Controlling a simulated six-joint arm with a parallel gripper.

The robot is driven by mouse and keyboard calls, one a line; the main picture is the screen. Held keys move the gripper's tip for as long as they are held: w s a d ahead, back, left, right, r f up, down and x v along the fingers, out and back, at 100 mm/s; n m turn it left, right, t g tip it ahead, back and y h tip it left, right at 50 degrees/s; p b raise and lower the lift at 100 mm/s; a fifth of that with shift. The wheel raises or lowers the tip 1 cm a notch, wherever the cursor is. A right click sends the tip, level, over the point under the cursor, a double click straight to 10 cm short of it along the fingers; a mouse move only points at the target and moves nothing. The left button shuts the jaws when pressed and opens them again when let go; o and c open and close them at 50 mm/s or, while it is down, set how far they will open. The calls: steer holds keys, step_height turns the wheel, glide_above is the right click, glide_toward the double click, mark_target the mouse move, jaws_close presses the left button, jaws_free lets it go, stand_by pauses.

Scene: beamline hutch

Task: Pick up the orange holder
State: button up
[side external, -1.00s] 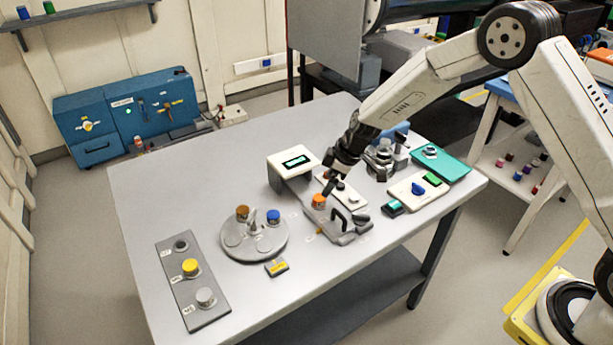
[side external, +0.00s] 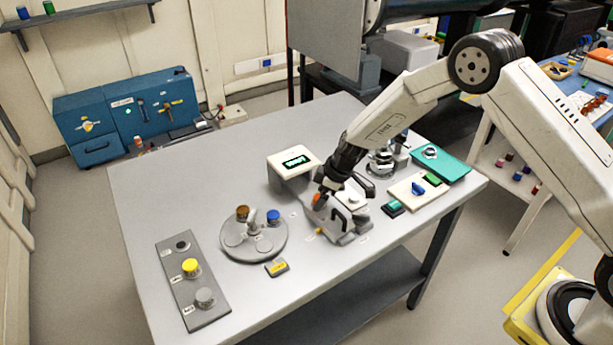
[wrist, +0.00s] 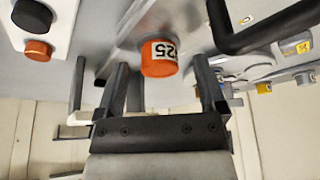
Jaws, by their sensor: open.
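The orange holder (side external: 317,200) sits on a grey stand on the table, partly hidden by my gripper (side external: 323,190). In the wrist view the orange holder (wrist: 160,58) is a short orange cylinder with a white label reading "25". My gripper (wrist: 162,82) is open there, its dark fingers to the left and right of the holder with gaps on both sides. I cannot tell whether the fingertips are level with it.
A black arched handle (wrist: 268,28) stands close to the right in the wrist view. A white display box (side external: 293,161) is behind the holder. A round plate (side external: 236,246) with a brown and a blue cap and a grey strip (side external: 207,315) are left. The table's left back is clear.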

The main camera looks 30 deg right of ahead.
steer(key=shift+f, duration=0.1)
stand_by(0.4)
jaws_close()
steer(key=shift+w, duration=0.1)
steer(key=shift+r, duration=0.6)
steer(key=s+d+r, duration=0.1)
steer(key=s+r, duration=1)
steer(key=s, duration=0.3)
steer(key=shift+d+r, duration=0.25)
steer(key=shift+r, duration=0.15)
